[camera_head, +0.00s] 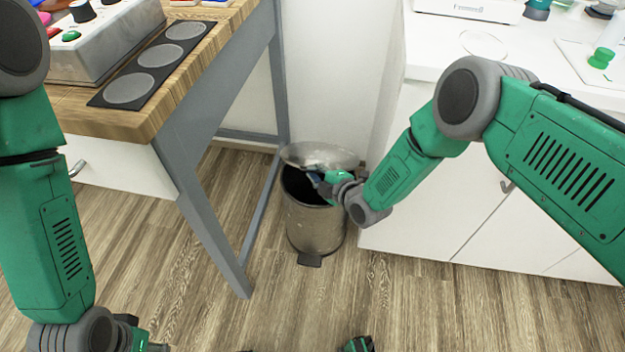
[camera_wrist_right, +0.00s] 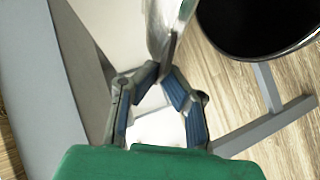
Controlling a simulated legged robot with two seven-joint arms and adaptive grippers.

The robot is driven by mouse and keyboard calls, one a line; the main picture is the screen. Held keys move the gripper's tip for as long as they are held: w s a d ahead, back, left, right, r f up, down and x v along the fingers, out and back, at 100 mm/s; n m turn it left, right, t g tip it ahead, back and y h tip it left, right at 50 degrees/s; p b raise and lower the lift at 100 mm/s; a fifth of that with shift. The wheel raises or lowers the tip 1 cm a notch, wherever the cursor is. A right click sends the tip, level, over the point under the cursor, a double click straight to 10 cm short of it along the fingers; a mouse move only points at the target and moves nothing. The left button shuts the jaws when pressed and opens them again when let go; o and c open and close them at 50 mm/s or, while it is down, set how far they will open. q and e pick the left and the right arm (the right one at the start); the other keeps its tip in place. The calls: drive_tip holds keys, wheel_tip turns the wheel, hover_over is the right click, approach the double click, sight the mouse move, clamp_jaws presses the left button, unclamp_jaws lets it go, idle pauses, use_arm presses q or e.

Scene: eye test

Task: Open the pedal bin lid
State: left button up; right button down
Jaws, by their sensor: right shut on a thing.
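The pedal bin (camera_head: 315,228) is a metal cylinder with a dark inside, standing on the floor between the wooden table and the white cabinet. Its round metal lid (camera_head: 318,155) is raised and tilted up at the back of the rim. Its pedal (camera_head: 310,260) is at the front base. My right gripper (camera_head: 314,179) is at the bin's opening. In the right wrist view, the fingers (camera_wrist_right: 161,72) close on the edge of the lid (camera_wrist_right: 168,32), and the dark bin opening (camera_wrist_right: 255,25) shows at the right. My left gripper (camera_head: 140,338) shows only in part at the bottom left.
The wooden table (camera_head: 150,115) with grey legs stands left of the bin. A grey control box (camera_head: 105,40) with buttons and a black panel with round pads (camera_head: 130,90) lie on it. The white cabinet (camera_head: 425,215) is close on the right.

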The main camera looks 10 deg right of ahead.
drive_tip(key=shift+w+d+r, duration=0.25)
drive_tip(key=shift+w+r, duration=0.1)
drive_tip(key=shift+r, duration=0.1)
drive_tip(key=shift+w+d+r, duration=0.2)
drive_tip(key=shift+w+r, duration=0.15)
drive_tip(key=shift+r, duration=0.1)
drive_tip(key=c, duration=1.7)
unclamp_jaws()
drive_tip(key=shift+c, duration=0.2)
drive_tip(key=v, duration=1.1)
drive_tip(key=shift+s, duration=0.4)
drive_tip(key=shift+d, duration=0.1)
